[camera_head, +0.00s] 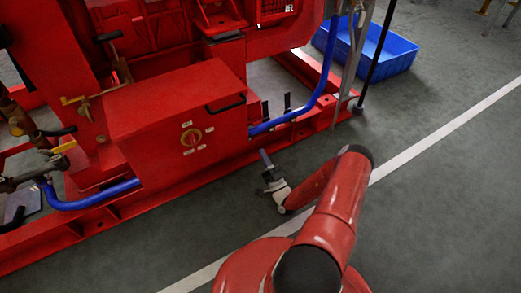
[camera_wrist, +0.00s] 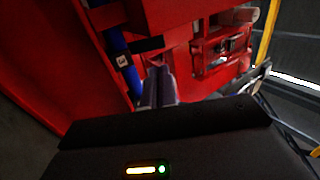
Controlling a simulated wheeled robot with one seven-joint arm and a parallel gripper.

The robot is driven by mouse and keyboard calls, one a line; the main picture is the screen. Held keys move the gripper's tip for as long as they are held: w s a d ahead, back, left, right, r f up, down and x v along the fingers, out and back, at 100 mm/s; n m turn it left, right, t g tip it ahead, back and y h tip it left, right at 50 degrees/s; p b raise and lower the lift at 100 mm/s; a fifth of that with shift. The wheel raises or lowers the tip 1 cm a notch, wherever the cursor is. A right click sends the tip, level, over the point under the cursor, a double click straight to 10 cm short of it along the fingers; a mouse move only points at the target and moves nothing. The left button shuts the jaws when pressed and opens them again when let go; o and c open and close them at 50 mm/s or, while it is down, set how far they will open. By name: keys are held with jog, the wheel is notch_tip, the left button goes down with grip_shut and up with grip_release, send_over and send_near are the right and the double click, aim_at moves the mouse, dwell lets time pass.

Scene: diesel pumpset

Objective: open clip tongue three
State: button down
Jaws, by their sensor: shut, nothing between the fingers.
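A black clip (camera_wrist: 125,67) with a white label reading 3 sits on the blue hose in the wrist view, left of and beyond my fingertips. My gripper (camera_wrist: 158,72) is shut and empty, its fingers pointing toward the red frame close to this clip. I cannot tell whether they touch it, and the clip's tongue is not clear. In the head view my gripper (camera_head: 264,154) is just in front of the red base rail. Two upright black pieces (camera_head: 265,109) (camera_head: 287,102) stand by the blue hose (camera_head: 309,107); no numbers are readable there.
A red box (camera_head: 160,135) with a rotary switch is left of my gripper in the head view. The red base rail (camera_head: 220,163) runs along the machine's front. A blue crate (camera_head: 395,55) stands at the upper right. Grey floor (camera_head: 430,200) at the right is clear.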

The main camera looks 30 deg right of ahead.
jog(key=b+x, duration=0.1)
jog(key=x, duration=1)
jog(key=shift+w, duration=0.25)
jog(key=shift+r, duration=0.2)
jog(key=w+r+g+p, duration=0.1)
jog(key=g+p, duration=0.1)
jog(key=p, duration=0.3)
jog(key=w+r+g+p, duration=0.1)
jog(key=g+p, duration=0.1)
jog(key=p, duration=0.3)
jog(key=shift+w+a+r+p, duration=0.1)
jog(key=shift+w+r+p, duration=0.1)
jog(key=shift+p, duration=0.15)
jog(key=shift+w, duration=0.45)
jog(key=shift+w+r, duration=0.1)
